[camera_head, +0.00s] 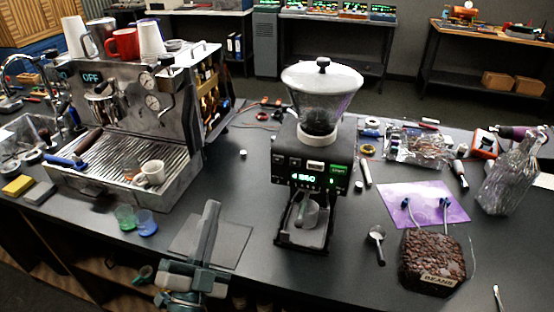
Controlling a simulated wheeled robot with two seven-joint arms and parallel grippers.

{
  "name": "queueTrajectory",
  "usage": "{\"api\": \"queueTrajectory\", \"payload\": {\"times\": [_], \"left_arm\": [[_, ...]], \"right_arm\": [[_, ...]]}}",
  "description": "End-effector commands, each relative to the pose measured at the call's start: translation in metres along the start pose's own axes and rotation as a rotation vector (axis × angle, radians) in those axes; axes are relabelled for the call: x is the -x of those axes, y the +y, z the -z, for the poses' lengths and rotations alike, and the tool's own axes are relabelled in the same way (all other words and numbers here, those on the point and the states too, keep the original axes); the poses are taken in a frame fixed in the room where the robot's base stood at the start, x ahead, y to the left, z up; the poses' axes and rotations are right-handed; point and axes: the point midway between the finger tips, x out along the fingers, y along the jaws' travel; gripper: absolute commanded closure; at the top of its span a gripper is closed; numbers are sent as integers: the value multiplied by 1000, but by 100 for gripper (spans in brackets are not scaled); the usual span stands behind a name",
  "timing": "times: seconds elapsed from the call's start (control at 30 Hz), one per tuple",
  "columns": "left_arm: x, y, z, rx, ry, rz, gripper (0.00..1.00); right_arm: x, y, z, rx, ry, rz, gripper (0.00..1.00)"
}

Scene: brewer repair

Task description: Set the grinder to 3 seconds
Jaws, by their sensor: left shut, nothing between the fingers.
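The black grinder (312,155) stands upright mid-counter, with a clear bean hopper (321,95) on top. Its front panel has a lit green display (304,178), whose digits are too small to read surely. Small buttons surround the display, including a green-lit one (338,170) at the upper right. A small cup (306,212) sits in the bay below. My left gripper (212,206) is shut and empty, in front of and to the left of the grinder, apart from it. My right gripper is out of view.
An espresso machine (125,120) stands at the left, its screen reading OFF. A bean bag (432,262), a purple sheet (424,204) and a scoop (377,240) lie right of the grinder. A dark mat (235,243) lies near my left gripper. Counter between espresso machine and grinder is mostly clear.

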Motion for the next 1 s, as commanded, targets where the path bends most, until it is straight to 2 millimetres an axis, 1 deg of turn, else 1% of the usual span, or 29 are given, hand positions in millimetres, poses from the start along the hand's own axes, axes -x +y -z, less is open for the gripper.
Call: {"api": "queueTrajectory", "payload": {"times": [0.03, 0.1, 0.2, 0.3, 0.4, 0.5, 0.6, 1.0], "left_arm": [[-6, 0, 17, -31, 67, 11, 100], [-10, 1, 40, -75, 162, 23, 100], [-12, 5, 69, -132, 281, 35, 100], [-11, 9, 91, -174, 372, 40, 100], [-10, 13, 105, -203, 433, 43, 100], [-9, 15, 112, -218, 464, 44, 100], [-9, 16, 115, -222, 474, 44, 100], [-10, 16, 114, -221, 472, 44, 100]], "right_arm": [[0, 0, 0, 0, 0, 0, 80], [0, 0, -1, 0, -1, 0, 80], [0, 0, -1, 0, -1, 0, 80], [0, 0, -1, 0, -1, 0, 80], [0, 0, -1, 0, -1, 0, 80], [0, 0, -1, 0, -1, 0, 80], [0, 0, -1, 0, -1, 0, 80], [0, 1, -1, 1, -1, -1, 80]]}}
